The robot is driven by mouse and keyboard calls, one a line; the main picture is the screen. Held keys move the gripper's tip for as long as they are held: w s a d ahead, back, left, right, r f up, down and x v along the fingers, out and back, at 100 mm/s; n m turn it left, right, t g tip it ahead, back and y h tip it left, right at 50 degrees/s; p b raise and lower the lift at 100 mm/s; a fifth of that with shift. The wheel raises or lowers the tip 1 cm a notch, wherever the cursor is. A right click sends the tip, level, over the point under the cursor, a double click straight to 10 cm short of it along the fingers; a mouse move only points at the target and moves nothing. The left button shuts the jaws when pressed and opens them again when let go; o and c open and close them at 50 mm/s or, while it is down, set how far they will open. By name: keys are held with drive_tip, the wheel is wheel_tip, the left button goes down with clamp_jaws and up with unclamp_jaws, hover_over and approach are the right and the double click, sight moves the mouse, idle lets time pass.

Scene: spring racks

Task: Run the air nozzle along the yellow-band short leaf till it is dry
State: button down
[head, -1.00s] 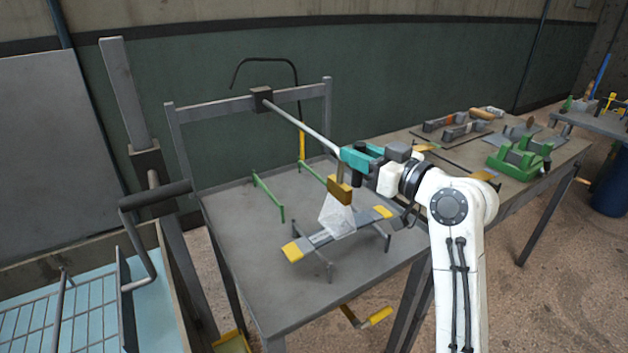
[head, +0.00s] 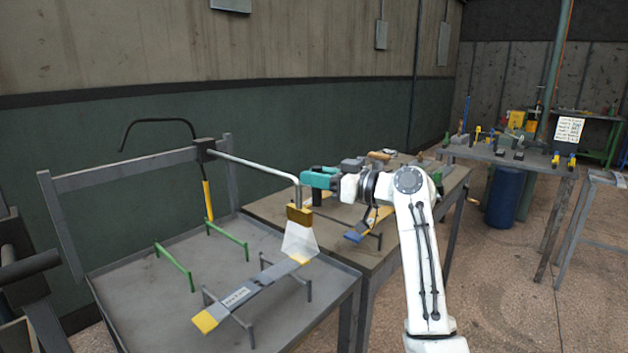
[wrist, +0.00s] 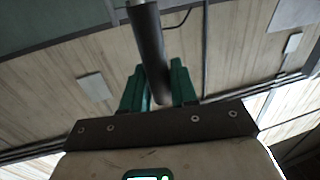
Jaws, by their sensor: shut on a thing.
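The yellow-band short leaf (head: 262,283) is a grey strip with yellow ends, lying across low grey stands on the tray table. A pale label sits on it. The air nozzle has a brass-coloured head (head: 299,216) on a bent metal pipe, with a pale translucent fan below it. The fan reaches down to the leaf's far right end, partly veiling the yellow band there. My teal gripper (head: 310,182) is shut on the nozzle's dark grip, above that end. The wrist view shows the green fingers (wrist: 158,88) around the dark grip (wrist: 149,45). I cannot tell how wet the leaf is.
The tray table (head: 130,300) has green stands (head: 226,240) and a back frame carrying the pipe. A second bench (head: 275,208) with a blue-ended leaf (head: 355,237) adjoins it on the right. A blue barrel (head: 505,197) stands farther right.

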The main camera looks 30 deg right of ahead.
drive_tip(key=c, duration=1)
unclamp_jaws()
drive_tip(key=b+v, duration=0.1)
drive_tip(key=v, duration=0.9)
drive_tip(key=shift+s+d, duration=0.1)
drive_tip(key=shift+s, duration=0.25)
